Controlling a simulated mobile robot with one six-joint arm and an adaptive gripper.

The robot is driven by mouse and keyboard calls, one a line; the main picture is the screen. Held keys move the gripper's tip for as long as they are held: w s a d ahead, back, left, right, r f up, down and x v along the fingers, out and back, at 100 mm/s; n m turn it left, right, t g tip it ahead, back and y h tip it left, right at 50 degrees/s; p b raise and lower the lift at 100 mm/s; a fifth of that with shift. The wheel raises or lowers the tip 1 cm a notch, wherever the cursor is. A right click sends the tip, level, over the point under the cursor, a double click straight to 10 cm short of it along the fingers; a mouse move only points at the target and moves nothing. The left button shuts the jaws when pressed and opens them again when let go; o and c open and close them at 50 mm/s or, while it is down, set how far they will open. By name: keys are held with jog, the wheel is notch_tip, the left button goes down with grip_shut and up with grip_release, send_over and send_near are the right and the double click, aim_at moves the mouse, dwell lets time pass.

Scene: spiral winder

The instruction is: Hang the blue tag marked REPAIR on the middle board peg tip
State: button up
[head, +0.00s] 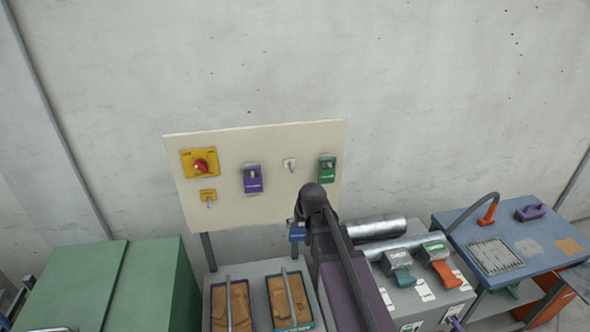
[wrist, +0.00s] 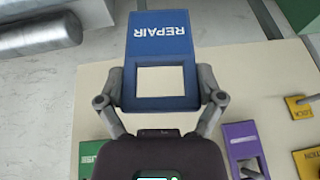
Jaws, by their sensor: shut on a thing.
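The blue tag (wrist: 159,38) marked REPAIR is in my gripper (wrist: 163,85), whose two fingers are shut on its sides near the square window. Its lettering is upside down in the wrist view. In the head view a small part of the blue tag (head: 297,232) shows beside my dark arm, below the board. The cream board (head: 225,140) has a bare middle peg (head: 289,163) on a small pale plate, between a purple tag (head: 252,180) and a green tag (head: 327,170). The tag is apart from this peg. I cannot make out the peg in the wrist view.
A red knob on a yellow plate (head: 201,164) and a small yellow plate (head: 208,196) are on the board's left. Two trays (head: 230,304) (head: 290,298) stand below. A metal roller (head: 375,229) and a grey console (head: 425,270) are at right.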

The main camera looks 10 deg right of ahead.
aim_at(291, 168)
jog(key=w+r+p, duration=0.2)
jog(key=r+p, duration=0.4)
jog(key=w+r+y+p, duration=0.1)
jog(key=w+r+p, duration=0.1)
jog(key=r+p, duration=0.4)
jog(key=shift+w+a+r, duration=0.15)
jog(key=shift+w+r, duration=0.25)
jog(key=shift+r, duration=0.3)
jog(key=shift+w, duration=0.25)
jog(key=shift+w+f+b, duration=0.2)
jog(key=shift+w+b, duration=0.05)
jog(key=shift+w, duration=1.8)
jog(key=shift+w+f+b, duration=0.15)
jog(key=shift+w+b, duration=0.05)
jog(key=shift+w, duration=1.85)
jog(key=shift+w+f+b, duration=0.45)
jog(key=shift+w+f, duration=0.05)
jog(key=shift+w, duration=0.1)
jog(key=o, duration=0.9)
jog(key=shift+c, duration=0.2)
